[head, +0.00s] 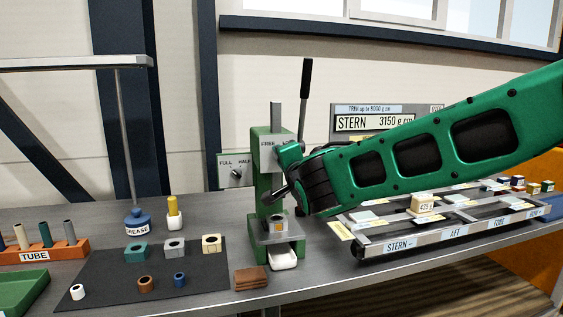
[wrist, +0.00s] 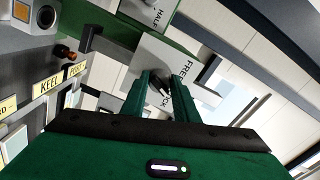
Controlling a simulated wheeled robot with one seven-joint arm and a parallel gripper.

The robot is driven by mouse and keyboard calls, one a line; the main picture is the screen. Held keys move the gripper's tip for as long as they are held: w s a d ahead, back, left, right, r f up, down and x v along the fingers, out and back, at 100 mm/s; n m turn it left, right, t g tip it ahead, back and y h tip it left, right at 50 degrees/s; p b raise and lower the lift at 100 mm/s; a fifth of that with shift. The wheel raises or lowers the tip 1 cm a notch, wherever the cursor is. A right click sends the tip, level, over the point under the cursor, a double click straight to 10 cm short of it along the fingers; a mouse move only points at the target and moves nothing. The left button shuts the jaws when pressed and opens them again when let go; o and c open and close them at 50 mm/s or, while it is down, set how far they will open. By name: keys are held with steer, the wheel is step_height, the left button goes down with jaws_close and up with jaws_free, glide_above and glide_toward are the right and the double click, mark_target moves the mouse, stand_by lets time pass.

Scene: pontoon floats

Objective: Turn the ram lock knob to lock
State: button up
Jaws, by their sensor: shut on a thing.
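The ram lock plate (head: 270,143), white with FREE lettering, is on the front of the green press (head: 262,192). My gripper (head: 281,156) reaches the plate from the right. In the wrist view my gripper (wrist: 159,90) has its green fingers shut on the small dark ram lock knob (wrist: 158,86) in front of the plate. The fingers mostly cover the knob, so I cannot tell which way it points.
A second knob (head: 236,173) sits on the FULL/HALF plate left of the press. The press lever (head: 305,92) rises upright behind my gripper. Parts lie on a dark mat (head: 110,290) at left. A STERN balance rail (head: 440,232) lies under my arm at right.

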steer(key=shift+w+d+f+m, duration=0.1)
steer(key=shift+d+m, duration=0.05)
steer(key=shift+m, duration=0.8)
steer(key=shift+d+f+m, duration=0.1)
steer(key=shift+d+m, duration=0.05)
steer(key=shift+m, duration=0.8)
steer(key=o, duration=1.1)
steer(key=shift+c, duration=0.2)
steer(key=shift+a+r, duration=0.1)
steer(key=v, duration=1)
steer(key=shift+s, duration=0.35)
